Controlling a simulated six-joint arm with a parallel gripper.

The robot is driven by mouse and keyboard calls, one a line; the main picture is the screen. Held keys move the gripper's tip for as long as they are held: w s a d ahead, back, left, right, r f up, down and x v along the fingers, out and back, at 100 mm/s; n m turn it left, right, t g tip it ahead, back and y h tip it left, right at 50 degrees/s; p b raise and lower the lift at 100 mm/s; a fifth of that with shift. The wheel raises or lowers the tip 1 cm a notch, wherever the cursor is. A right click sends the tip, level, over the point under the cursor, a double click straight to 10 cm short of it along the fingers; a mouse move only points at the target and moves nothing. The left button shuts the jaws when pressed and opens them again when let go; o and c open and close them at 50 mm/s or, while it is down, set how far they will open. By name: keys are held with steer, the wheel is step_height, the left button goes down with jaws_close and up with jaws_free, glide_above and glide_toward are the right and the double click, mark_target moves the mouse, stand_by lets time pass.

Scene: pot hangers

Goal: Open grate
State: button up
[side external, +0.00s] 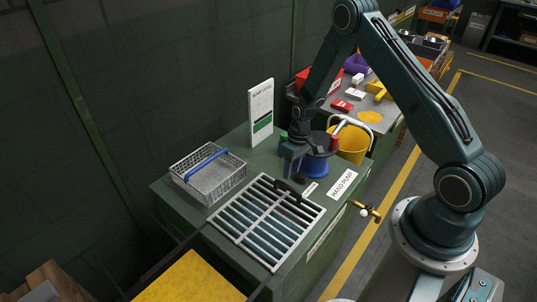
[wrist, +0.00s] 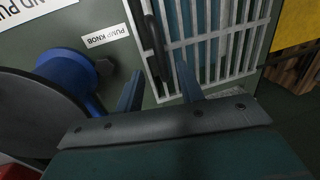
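The grate (side external: 265,222) is a pale grey barred panel lying flat in the green bench top. Its black handle (side external: 288,192) arches along the edge nearest my gripper. My gripper (side external: 292,172) points down close to the handle, between it and the blue pump. In the wrist view the grate (wrist: 222,45) fills the upper right, and the handle (wrist: 153,38) lies ahead of my gripper (wrist: 159,72), roughly in line with the gap between the fingers. The fingers are apart with nothing between them. I cannot tell their exact height above the handle.
The blue pump (side external: 314,165) stands beside my gripper, with a "PUMP KNOB" label (wrist: 106,36) near it in the wrist view. A wire basket (side external: 208,174) with a blue handle sits left of the grate. A white sign (side external: 261,110) and yellow bucket (side external: 353,143) are behind.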

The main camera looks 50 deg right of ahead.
steer(key=shift+a+f, duration=0.2)
steer(key=shift+f, duration=0.7)
steer(key=shift+a+f, duration=0.15)
steer(key=shift+f, duration=0.8)
steer(key=shift+a+f, duration=0.2)
steer(key=shift+f, duration=0.7)
steer(key=shift+c, duration=0.2)
jaws_close()
